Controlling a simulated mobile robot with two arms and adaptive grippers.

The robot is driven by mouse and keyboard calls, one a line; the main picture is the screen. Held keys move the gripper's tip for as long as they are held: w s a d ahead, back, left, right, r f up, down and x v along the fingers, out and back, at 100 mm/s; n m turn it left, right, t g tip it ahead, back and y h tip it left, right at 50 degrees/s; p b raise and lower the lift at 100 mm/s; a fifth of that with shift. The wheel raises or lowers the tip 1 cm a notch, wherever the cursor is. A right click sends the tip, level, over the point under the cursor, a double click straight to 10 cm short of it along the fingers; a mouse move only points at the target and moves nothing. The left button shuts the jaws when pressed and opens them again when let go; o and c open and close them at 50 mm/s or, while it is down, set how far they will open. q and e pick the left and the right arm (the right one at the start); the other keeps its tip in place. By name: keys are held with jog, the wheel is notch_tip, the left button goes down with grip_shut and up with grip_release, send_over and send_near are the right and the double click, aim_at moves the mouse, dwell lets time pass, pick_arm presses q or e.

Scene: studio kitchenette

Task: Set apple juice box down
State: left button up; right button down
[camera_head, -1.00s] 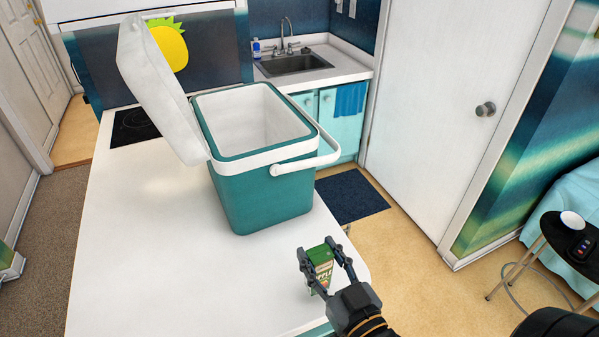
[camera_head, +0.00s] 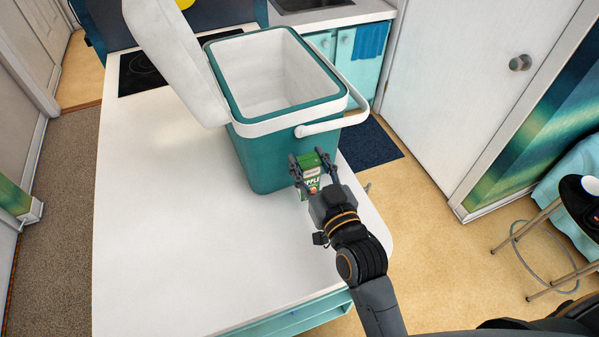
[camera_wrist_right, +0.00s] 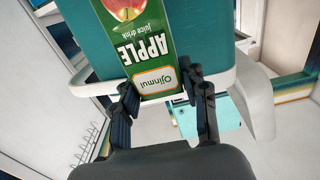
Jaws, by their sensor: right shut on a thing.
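The apple juice box (camera_head: 309,171) is a small green carton with an apple picture. My right gripper (camera_head: 313,164) is shut on it, one finger on each side, at the near right corner of the white counter (camera_head: 190,240). In the right wrist view, the juice box (camera_wrist_right: 140,45) sits between the fingertips (camera_wrist_right: 160,92) with its label upside down. The teal cooler (camera_head: 268,158) is close behind the box. I cannot tell whether the box's bottom touches the counter. My left gripper is not in view.
The cooler is open and looks empty, its white lid (camera_head: 172,60) tilted up at left and its white handle (camera_head: 335,124) swung to the right. The counter's front and left are clear. A black cooktop (camera_head: 142,72) lies behind. A stool (camera_head: 560,240) stands at right.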

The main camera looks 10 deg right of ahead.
jog(key=shift+w+a+f, duration=0.25)
jog(key=shift+a+f, duration=0.3)
jog(key=shift+f, duration=0.15)
jog(key=f, duration=0.1)
jog(key=f+p, duration=0.1)
jog(key=shift+w+a+f, duration=0.15)
jog(key=shift+a+f, duration=0.2)
jog(key=shift+f, duration=0.45)
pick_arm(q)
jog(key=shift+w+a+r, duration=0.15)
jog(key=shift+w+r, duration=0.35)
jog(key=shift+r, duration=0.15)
pick_arm(e)
jog(key=shift+d+f, duration=0.1)
jog(key=c, duration=1.1)
grip_release()
jog(key=shift+f, duration=0.15)
jog(key=o, duration=0.4)
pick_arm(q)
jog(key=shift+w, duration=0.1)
